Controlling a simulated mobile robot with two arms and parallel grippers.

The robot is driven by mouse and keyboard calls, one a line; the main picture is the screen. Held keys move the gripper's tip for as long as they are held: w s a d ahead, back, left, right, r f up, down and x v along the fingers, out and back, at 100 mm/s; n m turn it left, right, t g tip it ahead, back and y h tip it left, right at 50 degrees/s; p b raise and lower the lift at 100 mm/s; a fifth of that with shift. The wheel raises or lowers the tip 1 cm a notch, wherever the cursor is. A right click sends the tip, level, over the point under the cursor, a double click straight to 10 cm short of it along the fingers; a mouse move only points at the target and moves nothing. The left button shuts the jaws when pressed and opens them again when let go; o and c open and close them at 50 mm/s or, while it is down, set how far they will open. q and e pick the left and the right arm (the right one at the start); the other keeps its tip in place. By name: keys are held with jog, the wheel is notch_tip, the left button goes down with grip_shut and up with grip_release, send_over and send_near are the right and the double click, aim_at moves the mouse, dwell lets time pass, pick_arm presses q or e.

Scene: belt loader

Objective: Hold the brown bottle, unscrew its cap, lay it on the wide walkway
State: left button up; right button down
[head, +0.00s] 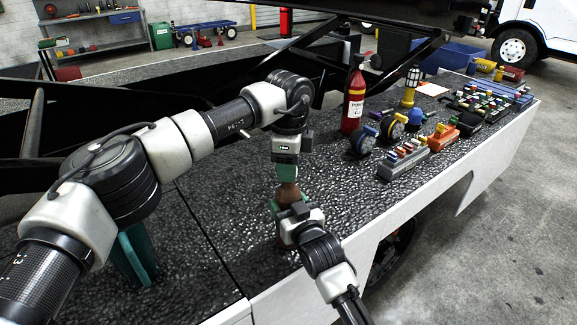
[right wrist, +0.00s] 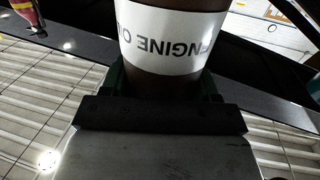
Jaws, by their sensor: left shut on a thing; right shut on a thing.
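The brown bottle (head: 288,194) stands upright over the black textured walkway (head: 340,205) in the head view. In the right wrist view the bottle (right wrist: 165,38) fills the top middle, with a white label reading ENGINE OIL upside down. My right gripper (head: 284,222) has its green fingers shut around the bottle's body; they also show in the right wrist view (right wrist: 165,88). My left gripper (head: 287,172) is directly above, pointing down, its fingers shut on the bottle's top. The cap is hidden between them. I cannot tell whether the bottle's base touches the walkway.
A teal bin-like object (head: 133,256) is at lower left. Bare walkway lies around the bottle; its white edge (head: 375,228) drops to the floor.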

pick_arm(q)
jog(key=shift+r, duration=2)
pick_arm(e)
jog(key=shift+c, duration=0.9)
grip_release()
